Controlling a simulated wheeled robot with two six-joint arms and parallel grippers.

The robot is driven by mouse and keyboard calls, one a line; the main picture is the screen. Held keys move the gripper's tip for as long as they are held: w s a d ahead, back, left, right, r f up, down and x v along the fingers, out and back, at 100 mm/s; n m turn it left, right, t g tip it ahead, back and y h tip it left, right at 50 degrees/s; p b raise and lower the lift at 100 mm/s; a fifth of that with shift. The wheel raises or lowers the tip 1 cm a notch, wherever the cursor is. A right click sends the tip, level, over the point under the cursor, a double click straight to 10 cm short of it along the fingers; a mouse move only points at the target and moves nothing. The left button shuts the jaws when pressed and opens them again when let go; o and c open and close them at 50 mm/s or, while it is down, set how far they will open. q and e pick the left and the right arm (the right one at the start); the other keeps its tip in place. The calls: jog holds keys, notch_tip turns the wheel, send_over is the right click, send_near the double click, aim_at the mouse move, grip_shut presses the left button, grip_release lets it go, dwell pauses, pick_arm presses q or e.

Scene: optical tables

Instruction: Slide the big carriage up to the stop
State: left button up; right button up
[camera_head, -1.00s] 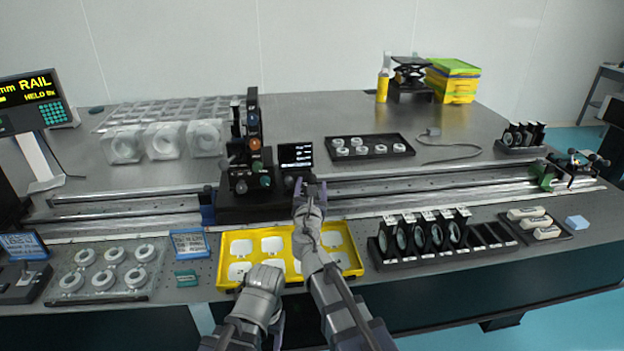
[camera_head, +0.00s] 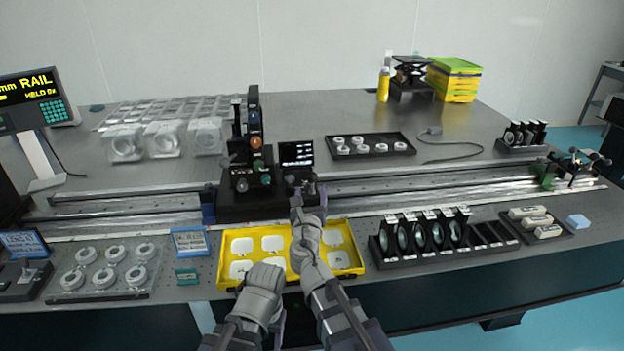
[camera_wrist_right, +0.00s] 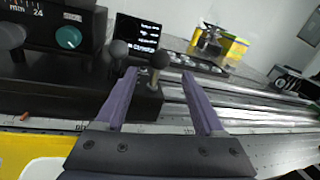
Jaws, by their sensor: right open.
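The big carriage (camera_head: 262,204) is a black block on the long rail, with a tower of knobs and a small lit screen (camera_head: 296,154). Its front also shows at the left of the right wrist view (camera_wrist_right: 50,95). A small post with a black ball knob (camera_wrist_right: 160,60) stands on its right end. My right gripper (camera_wrist_right: 158,76) is open, its two purple fingers on either side of this post in that picture; contact cannot be told. A blue block (camera_head: 208,205) sits on the rail at the carriage's left. My left gripper (camera_head: 280,326) hangs low at the front, its jaws mostly hidden.
A green clamp (camera_head: 545,176) sits at the rail's right end; the rail between is clear. A yellow tray (camera_head: 227,262) lies in front, partly under my arms. A black lens rack (camera_head: 410,258) stands to its right. A display reading RAIL (camera_head: 38,90) stands at the left.

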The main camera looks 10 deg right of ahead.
aim_at(312, 181)
jog(key=w, duration=0.2)
jog(key=w+d, duration=0.1)
jog(key=w, duration=0.4)
jog(key=shift+w+d, duration=0.15)
jog(key=shift+w, duration=0.15)
jog(key=shift+c, duration=0.4)
grip_shut()
dwell(0.7)
